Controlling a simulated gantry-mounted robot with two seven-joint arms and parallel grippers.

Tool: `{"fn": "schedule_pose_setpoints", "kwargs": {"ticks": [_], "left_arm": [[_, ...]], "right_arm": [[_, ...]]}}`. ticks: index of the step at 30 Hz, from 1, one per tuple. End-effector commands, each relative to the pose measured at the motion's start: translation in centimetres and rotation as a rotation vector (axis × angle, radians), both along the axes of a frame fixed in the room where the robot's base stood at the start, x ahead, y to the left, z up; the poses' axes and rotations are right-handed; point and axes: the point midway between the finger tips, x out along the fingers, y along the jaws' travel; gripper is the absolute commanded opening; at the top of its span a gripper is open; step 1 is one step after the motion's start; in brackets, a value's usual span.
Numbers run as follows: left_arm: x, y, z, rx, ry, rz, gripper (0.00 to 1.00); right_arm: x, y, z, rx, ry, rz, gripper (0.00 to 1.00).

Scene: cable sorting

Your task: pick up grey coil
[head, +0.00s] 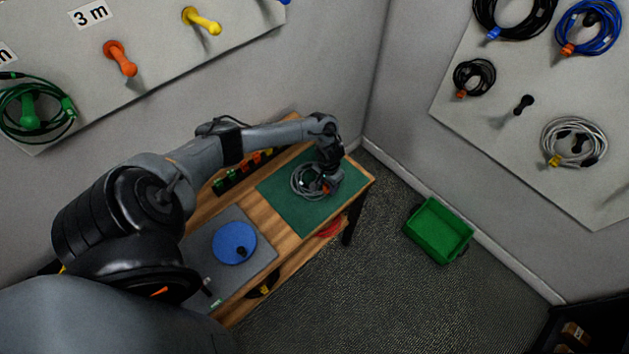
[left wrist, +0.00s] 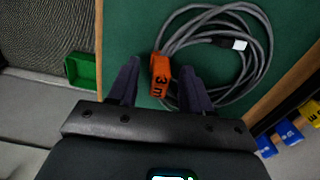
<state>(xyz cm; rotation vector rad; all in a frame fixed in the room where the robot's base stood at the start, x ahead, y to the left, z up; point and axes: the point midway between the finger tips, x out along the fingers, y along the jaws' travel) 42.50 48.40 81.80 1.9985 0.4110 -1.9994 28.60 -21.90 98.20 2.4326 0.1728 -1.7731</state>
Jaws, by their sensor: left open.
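A grey coil (head: 299,187) lies on the green mat (head: 277,197) at the far end of the wooden table. In the left wrist view the grey coil (left wrist: 262,62) has an orange tag marked 3 m (left wrist: 161,76) and a black plug with a pale end. My left gripper (head: 325,186) is over the coil's right side. In the left wrist view my left gripper (left wrist: 158,82) is open, with the orange tag between its two fingers. Whether the fingers touch the tag or cable I cannot tell. My right gripper is not in view.
A blue disc (head: 234,243) sits on a grey mat nearer on the table. Coloured tags line the table's back edge. A green bin (head: 438,231) stands on the floor to the right. Pegboards with hung coils are on both walls.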

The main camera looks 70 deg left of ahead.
Motion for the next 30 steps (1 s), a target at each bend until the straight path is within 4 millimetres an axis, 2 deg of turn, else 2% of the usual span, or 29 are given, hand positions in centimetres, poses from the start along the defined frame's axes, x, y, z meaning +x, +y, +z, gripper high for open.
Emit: {"fn": "schedule_pose_setpoints", "kwargs": {"ticks": [7,15,17,30], "left_arm": [[0.03,-0.01,-0.08,0.000,-0.001,-0.001,0.49],[0.02,0.00,-0.07,0.000,-0.001,-0.001,0.08],[0.01,0.00,-0.07,0.000,-0.001,-0.001,0.00],[0.05,0.02,0.45,0.001,-0.002,-0.001,0.00]], "right_arm": [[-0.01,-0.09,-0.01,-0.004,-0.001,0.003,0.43],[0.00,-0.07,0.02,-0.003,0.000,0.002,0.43],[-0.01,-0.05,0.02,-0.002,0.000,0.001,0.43],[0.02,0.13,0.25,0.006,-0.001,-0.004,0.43]]}}
